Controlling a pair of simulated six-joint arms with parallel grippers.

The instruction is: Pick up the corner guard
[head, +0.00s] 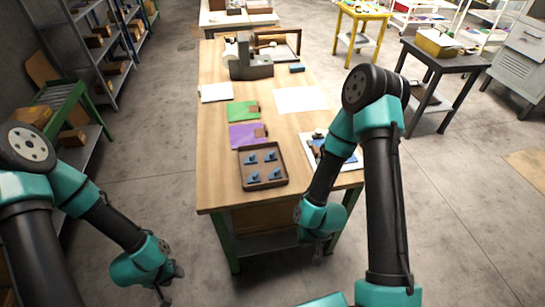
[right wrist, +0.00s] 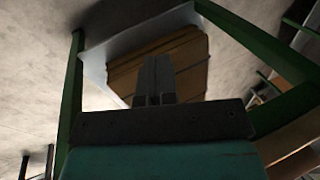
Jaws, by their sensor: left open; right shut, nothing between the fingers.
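I cannot make out for certain which thing is the corner guard. Several small blue pieces (head: 253,177) stand in a brown tray (head: 242,172) at the near end of the wooden workbench (head: 225,190). My right gripper (head: 318,252) hangs low at the bench's near right edge, beside the legs, apart from the tray. In the right wrist view its fingers (right wrist: 155,75) are together with nothing between them. My left gripper (head: 168,292) is open and empty, low to the left of the bench, over the floor.
A purple sheet (head: 243,138) and a green sheet (head: 238,113) lie behind the tray. A white board with parts (head: 315,142) is partly hidden by my right arm. A grey machine (head: 250,68) stands further back. Under the bench, a brown box (right wrist: 180,62) shows in the right wrist view.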

